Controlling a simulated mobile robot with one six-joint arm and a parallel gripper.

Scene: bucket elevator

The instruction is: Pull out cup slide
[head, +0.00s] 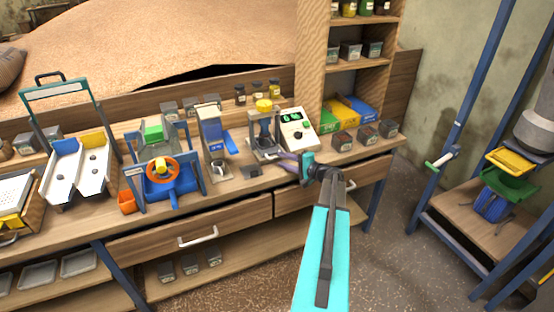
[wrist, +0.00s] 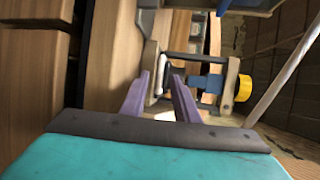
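The small grey stand with a yellow knob (head: 264,105) is on the bench in the head view, with a pale base. In the wrist view its yellow knob (wrist: 243,88) is at the right, beside a blue part and a pale frame. I cannot clearly tell which part is the cup slide. My gripper (head: 281,160) reaches the stand's front right side with its purple fingers. In the wrist view my gripper (wrist: 160,82) is open, its fingers apart and pointing at the frame. A white bar (wrist: 163,63) shows beyond the tips; contact cannot be told.
A white device with a green display (head: 296,128) stands close right of the stand. A blue dispenser (head: 214,135) is to its left. Dark boxes (head: 366,134) line the bench's right end. Drawers (head: 190,232) are below the bench top.

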